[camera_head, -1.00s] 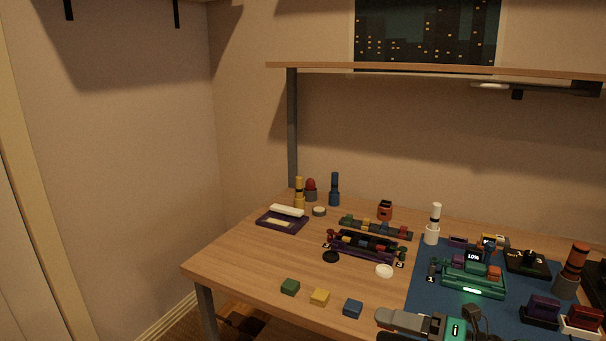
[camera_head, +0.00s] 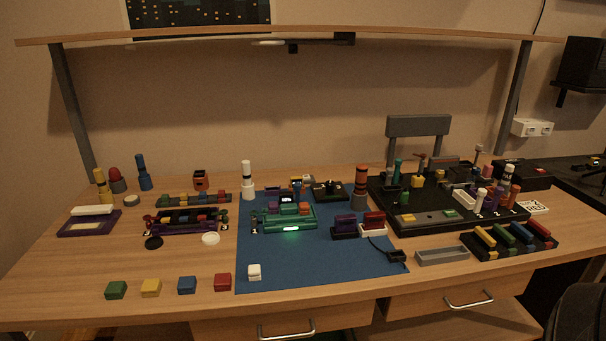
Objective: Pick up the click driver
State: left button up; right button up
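I cannot tell for sure which thing is the click driver. Several upright tool-like cylinders stand on the desk. An orange and black one (camera_head: 361,187) stands at the back edge of the blue mat. A white one with a dark band (camera_head: 247,181) stands at the mat's back left corner. A blue one (camera_head: 144,173) and a yellow one (camera_head: 101,186) stand at the back left. Neither of my grippers shows in the head view.
A green car (camera_head: 284,219) is on the blue mat (camera_head: 310,265), and a purple car (camera_head: 186,222) is left of it. Small colored blocks (camera_head: 187,285) line the front edge. A black tray (camera_head: 415,230) holds several parts at right. A shelf (camera_head: 300,36) spans above.

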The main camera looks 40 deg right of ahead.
aim_at(362, 169)
jog(key=z, duration=1.55)
jog(key=i+z, duration=0.4)
